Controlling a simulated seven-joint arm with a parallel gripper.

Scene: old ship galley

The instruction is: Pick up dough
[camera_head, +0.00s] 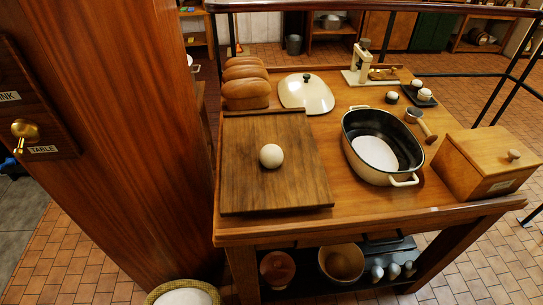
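A small pale round ball of dough (271,156) sits near the middle of a dark wooden board (295,190). The board lies at the left front of the wooden table (400,208). Nothing touches the dough and it is fully visible. My gripper is not visible in the head view.
A black oval pot (345,128) with pale handles holds something white, right of the board. Behind are loaves (247,92), a cream lid (306,94) and a cream press-like device (357,65). A wooden box (487,165) stands at right. A wooden pillar (120,130) rises at left.

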